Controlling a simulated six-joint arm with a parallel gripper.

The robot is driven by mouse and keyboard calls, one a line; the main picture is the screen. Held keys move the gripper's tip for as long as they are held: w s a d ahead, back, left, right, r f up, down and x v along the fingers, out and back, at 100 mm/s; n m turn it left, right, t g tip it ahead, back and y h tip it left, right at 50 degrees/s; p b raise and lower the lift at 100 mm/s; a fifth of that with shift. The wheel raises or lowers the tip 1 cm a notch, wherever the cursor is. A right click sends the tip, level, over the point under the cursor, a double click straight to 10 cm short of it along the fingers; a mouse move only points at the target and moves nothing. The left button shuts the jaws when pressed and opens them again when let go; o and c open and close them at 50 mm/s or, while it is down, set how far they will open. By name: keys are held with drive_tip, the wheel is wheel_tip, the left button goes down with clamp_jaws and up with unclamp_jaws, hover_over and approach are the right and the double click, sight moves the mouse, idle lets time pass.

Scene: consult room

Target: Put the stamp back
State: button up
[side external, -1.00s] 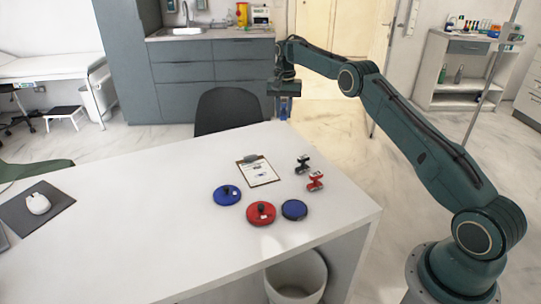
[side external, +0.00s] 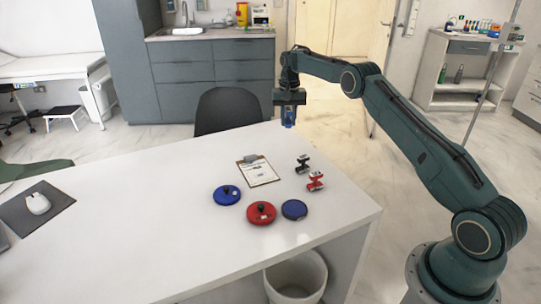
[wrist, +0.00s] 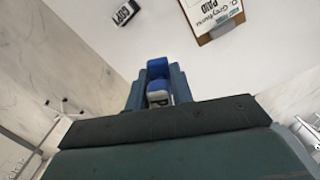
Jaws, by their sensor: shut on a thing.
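My gripper (side external: 289,119) is shut on a blue stamp (side external: 289,115), in the air just past the far edge of the white desk in the side view. In the wrist view the blue stamp (wrist: 158,72) sits between the two fingers; its underside is hidden. A black stamp (side external: 303,164) and a red stamp (side external: 316,181) stand on the desk, right of a clipboard (side external: 260,173). In the wrist view, the black stamp (wrist: 126,13) and the clipboard (wrist: 213,18) with a paper stamped PAID lie ahead of the gripper.
A dark chair (side external: 228,108) stands behind; a bin (side external: 297,280) stands below.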

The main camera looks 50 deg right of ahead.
sight(288, 122)
wheel_tip(288, 122, down, 10)
drive_tip(key=shift+f, duration=0.25)
drive_tip(key=shift+f, duration=0.1)
drive_tip(key=shift+f, duration=2.05)
drive_tip(key=shift+f, duration=0.1)
drive_tip(key=o, duration=0.8)
wheel_tip(288, 122, up, 12)
drive_tip(key=shift+f, duration=0.15)
drive_tip(key=shift+r, duration=0.3)
